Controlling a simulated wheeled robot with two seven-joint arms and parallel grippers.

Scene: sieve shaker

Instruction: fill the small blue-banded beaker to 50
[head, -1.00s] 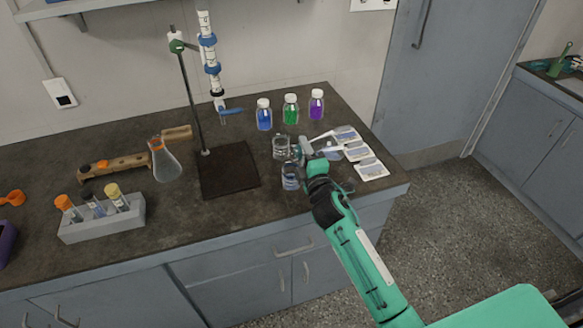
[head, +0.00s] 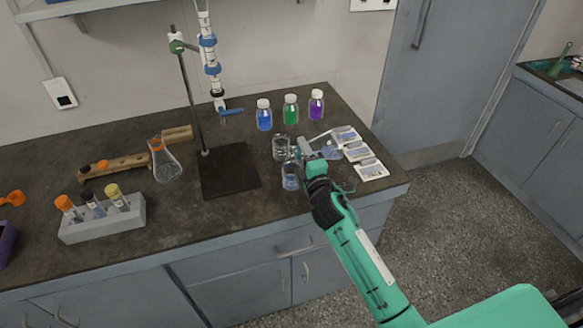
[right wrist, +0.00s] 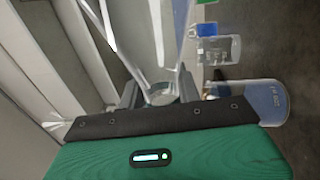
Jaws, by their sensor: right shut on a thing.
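My right gripper (head: 301,153) is low over the bench, among the glassware. In the right wrist view its fingers (right wrist: 160,97) are shut on a clear glass vessel (right wrist: 160,40); no band or marks are readable on it. A clear beaker with a bluish lower part (head: 290,180) stands just in front of the gripper. Another clear beaker (head: 280,147) stands just behind and left of it. The right wrist view also shows a blue-tinted beaker with markings (right wrist: 262,101) beside the gripper. Which one is the small blue-banded beaker I cannot tell. My left gripper is out of view.
A burette (head: 209,55) hangs on a stand with a dark base (head: 229,171). Blue (head: 264,115), green (head: 290,112) and purple (head: 316,105) bottles stand behind. White packets (head: 371,169) lie right. A flask (head: 165,162) and tube rack (head: 103,219) stand left. The front middle bench is clear.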

